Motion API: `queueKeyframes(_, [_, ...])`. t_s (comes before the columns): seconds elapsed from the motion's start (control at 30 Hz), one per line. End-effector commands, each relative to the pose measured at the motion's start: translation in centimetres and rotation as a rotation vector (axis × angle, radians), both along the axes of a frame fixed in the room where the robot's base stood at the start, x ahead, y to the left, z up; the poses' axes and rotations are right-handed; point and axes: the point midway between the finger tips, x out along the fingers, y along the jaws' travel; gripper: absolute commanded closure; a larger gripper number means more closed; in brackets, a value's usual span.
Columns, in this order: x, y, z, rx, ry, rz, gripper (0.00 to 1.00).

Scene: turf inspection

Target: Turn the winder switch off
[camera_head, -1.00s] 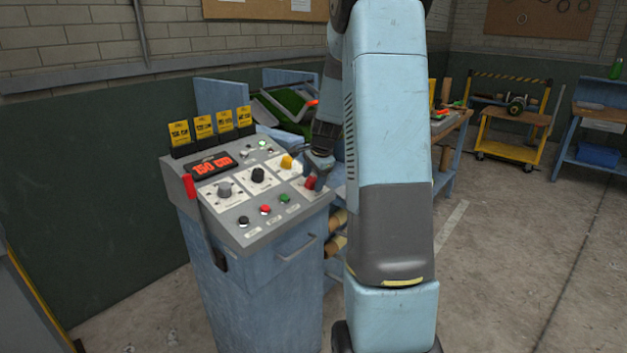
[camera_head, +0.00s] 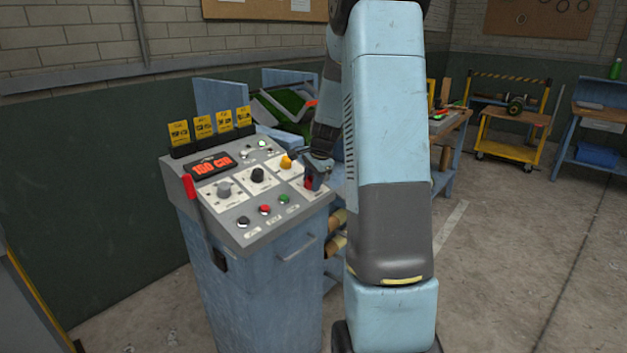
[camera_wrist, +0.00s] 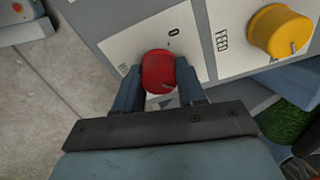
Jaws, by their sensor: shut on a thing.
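The winder switch is a red rotary knob (camera_wrist: 158,72) on a white label plate (camera_wrist: 130,48). A "0" is printed beyond the knob in the wrist view; another small mark lies to its left. A short pale pointer line shows on the knob's near-right part, away from the "0". My gripper (camera_wrist: 159,84) has one finger on each side of the knob and is shut on it. In the head view my gripper (camera_head: 318,173) is at the right side of the control console (camera_head: 265,265), partly covering the red knob (camera_head: 308,183).
A yellow knob (camera_wrist: 278,30) marked "FEED" sits close to the right of my gripper in the wrist view. A red lever (camera_head: 188,186) is on the console's left side. Open floor lies to the right.

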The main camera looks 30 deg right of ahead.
Motion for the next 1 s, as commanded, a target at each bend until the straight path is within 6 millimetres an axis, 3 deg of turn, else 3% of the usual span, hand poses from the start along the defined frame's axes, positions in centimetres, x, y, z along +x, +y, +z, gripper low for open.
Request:
queueKeyframes(0.47, [0.17, -0.15, 0.19, -0.038, -0.019, 0.102, 0.91])
queueKeyframes(1.0, [0.28, -0.1, 0.29, -0.194, -0.076, 0.556, 0.91])
